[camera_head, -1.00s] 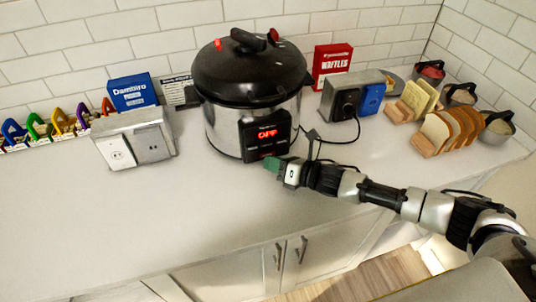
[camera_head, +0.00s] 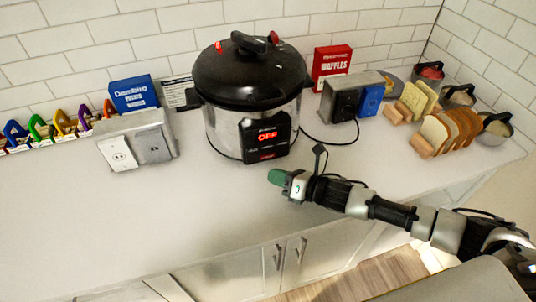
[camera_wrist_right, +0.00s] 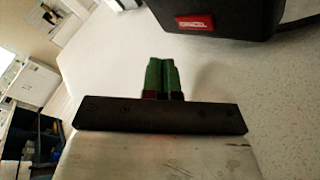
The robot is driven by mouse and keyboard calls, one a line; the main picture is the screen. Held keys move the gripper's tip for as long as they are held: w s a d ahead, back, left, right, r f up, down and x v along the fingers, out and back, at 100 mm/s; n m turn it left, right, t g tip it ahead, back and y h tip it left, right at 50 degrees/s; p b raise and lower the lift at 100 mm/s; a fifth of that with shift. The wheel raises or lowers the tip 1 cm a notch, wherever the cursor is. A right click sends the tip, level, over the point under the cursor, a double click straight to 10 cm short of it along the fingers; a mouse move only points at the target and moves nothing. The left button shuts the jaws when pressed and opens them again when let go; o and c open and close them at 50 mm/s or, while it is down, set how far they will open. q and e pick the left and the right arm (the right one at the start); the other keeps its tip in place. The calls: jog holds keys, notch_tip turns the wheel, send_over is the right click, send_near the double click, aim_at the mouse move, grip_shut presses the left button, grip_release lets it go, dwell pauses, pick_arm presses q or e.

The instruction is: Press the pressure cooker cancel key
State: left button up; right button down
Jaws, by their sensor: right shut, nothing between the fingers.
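The pressure cooker (camera_head: 225,128) is a steel pot with a black lid, standing on the counter. Its front panel has a display (camera_head: 268,135) lit red with "OFF". The red cancel key (camera_head: 267,156) is at the bottom of the panel; it shows as a red "CANCEL" label in the right wrist view (camera_wrist_right: 193,22). My right gripper (camera_head: 274,176), with green fingertips, is in front of and below the panel, apart from it. Its fingers are shut together and empty, also in the wrist view (camera_wrist_right: 162,76). My left gripper is not in view.
A metal outlet box (camera_head: 135,140) stands left of the cooker. Another outlet box (camera_head: 350,98) with a black cord stands to the right, with bread racks (camera_head: 450,133) beyond. The front of the counter (camera_head: 180,215) is clear.

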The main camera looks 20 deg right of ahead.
jog(key=shift+s, duration=1.2)
